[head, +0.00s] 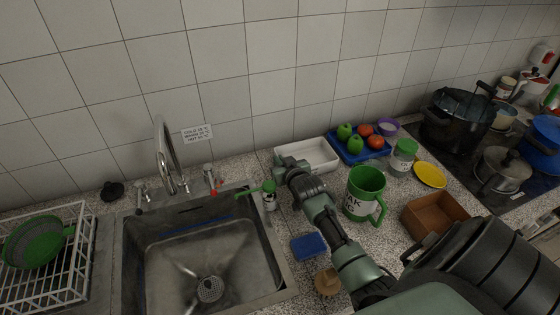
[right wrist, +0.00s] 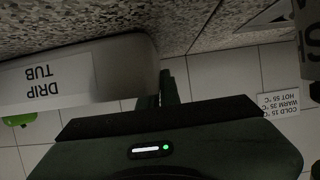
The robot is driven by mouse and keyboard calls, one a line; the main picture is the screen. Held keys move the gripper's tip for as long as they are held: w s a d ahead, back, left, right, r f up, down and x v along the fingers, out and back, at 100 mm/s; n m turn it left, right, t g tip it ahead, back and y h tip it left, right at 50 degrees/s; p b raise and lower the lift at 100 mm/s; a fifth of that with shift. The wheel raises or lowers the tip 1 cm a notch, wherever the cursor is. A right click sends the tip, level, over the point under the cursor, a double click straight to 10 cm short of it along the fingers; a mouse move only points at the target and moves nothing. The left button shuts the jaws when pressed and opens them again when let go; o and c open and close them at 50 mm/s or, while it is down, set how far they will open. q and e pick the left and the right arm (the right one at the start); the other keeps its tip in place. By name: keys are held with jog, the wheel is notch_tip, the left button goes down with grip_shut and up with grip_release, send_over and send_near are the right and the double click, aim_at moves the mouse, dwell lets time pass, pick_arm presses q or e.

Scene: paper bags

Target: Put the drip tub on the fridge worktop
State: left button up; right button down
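The drip tub (head: 318,152) is a white, shallow, rectangular tub on the speckled counter behind the green mug, close to the wall. In the right wrist view its white side with the label "DRIP TUB" (right wrist: 45,82) fills the upper left. My right gripper (head: 281,161) is at the tub's left end. In the right wrist view its dark fingers (right wrist: 167,90) are right beside the tub's end wall. I cannot tell whether they are closed on it. My left gripper is not in view. I cannot make out a fridge worktop.
The steel sink (head: 205,245) and a soap bottle (head: 269,196) are left of my arm. A green mug (head: 362,190), blue tray (head: 352,153) with fruit, jar (head: 402,157), yellow plate (head: 430,175) and brown box (head: 425,218) crowd the right. Pots stand on the hob (head: 482,135).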

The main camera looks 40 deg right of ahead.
jog(key=shift+f, duration=0.1)
jog(key=c, duration=1.6)
grip_release()
jog(key=shift+c, duration=0.2)
